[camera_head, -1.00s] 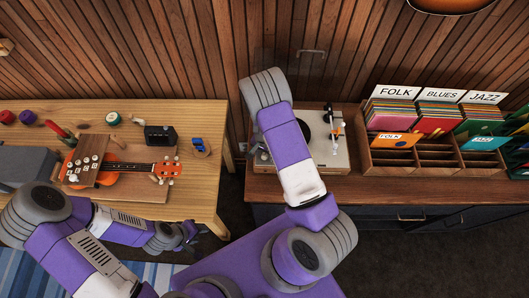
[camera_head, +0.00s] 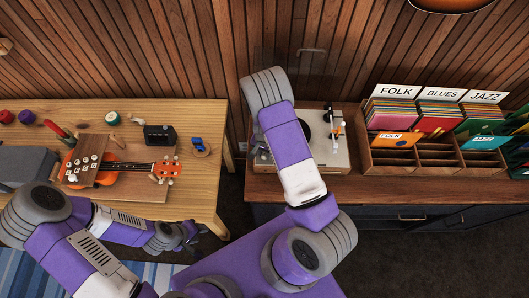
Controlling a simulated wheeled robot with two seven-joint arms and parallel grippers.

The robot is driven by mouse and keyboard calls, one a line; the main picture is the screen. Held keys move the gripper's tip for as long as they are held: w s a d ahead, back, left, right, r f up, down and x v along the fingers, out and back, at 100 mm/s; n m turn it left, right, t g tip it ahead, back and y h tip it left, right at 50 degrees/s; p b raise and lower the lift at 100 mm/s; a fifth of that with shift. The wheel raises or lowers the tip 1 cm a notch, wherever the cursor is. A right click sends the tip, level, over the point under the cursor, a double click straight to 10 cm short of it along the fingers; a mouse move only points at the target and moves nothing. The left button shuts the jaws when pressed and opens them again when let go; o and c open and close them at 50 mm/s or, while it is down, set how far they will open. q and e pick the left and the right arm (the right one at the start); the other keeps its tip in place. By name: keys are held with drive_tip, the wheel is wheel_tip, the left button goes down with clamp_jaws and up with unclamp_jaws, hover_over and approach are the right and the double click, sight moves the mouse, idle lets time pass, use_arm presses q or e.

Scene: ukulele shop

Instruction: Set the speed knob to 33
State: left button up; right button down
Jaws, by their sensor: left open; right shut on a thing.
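The record player (camera_head: 335,163) stands on the wooden cabinet. Part of its dark platter (camera_head: 322,124) and its tonearm side (camera_head: 337,128) show. My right arm (camera_head: 285,145) reaches up over its left part and covers much of it. The speed knob cannot be made out, and my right gripper is hidden behind that arm. What it holds cannot be seen. My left gripper (camera_head: 188,236) is open and low by the front right edge of the wooden table, away from the record player.
The wooden table (camera_head: 208,180) on the left bears an orange ukulele (camera_head: 110,174), a black box (camera_head: 160,135) and small items. A wooden record crate (camera_head: 415,171) with FOLK, BLUES and JAZZ cards stands right of the record player. The cabinet top's front strip (camera_head: 400,188) is clear.

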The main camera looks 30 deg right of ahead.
sight(265, 154)
drive_tip(key=n+b, duration=0.3)
drive_tip(key=n, duration=0.3)
drive_tip(key=shift+n+b, duration=0.3)
drive_tip(key=n+b, duration=0.1)
drive_tip(key=n, duration=0.2)
drive_tip(key=shift+n+b, duration=0.9)
drive_tip(key=shift+n, duration=0.8)
drive_tip(key=c, duration=0.8)
unclamp_jaws()
drive_tip(key=shift+c, duration=0.2)
wheel_tip(265, 154, up, 8)
drive_tip(key=shift+f, duration=0.15)
drive_tip(key=shift+s+f, duration=0.1)
